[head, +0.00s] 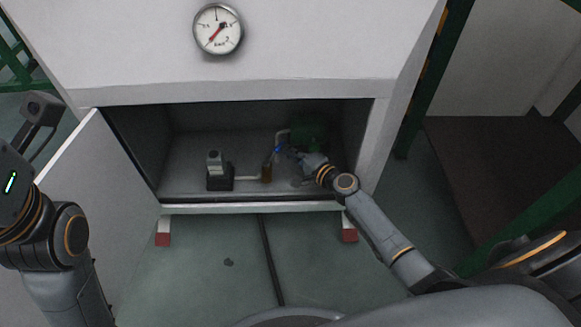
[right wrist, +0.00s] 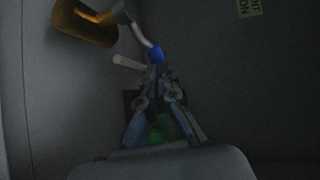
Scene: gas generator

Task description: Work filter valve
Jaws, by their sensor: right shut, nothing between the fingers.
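My right gripper (head: 295,156) reaches into the cabinet, shut and empty, close to the blue part. I cannot tell whether they touch. My left gripper (head: 42,108) is partly in view at the left edge, outside the cabinet; its fingers are unclear.
A grey and black device (head: 218,174) stands left of the filter. A dark green rounded part (head: 308,134) is behind my right gripper. The cabinet door (head: 100,190) stands open at the left. A pressure gauge (head: 218,29) is on the panel above. The cabinet interior is dim.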

